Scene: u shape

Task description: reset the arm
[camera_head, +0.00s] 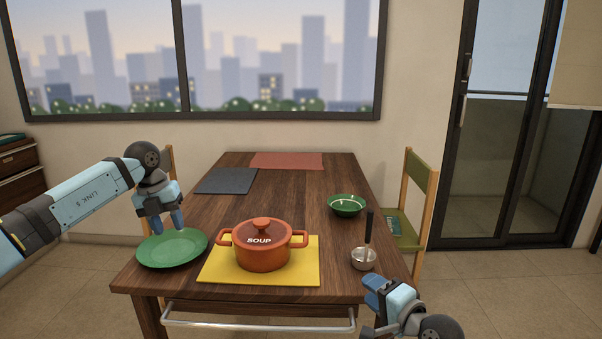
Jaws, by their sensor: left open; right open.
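My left gripper (169,224) is open and empty, pointing down just above the green plate (160,250) at the table's left front. Its fingers overlap the plate in the picture; I cannot tell whether they touch it. My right gripper (375,293) is open and empty at the table's front right corner, near the ladle and low in the view. Most of the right arm is out of view.
An orange lidded pot marked SOUP (262,252) stands on a yellow mat (302,270). A metal ladle (364,258) and a green bowl (346,205) are at the right. Grey (227,181) and red (287,161) mats lie farther back. Chairs flank the wooden table (277,192).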

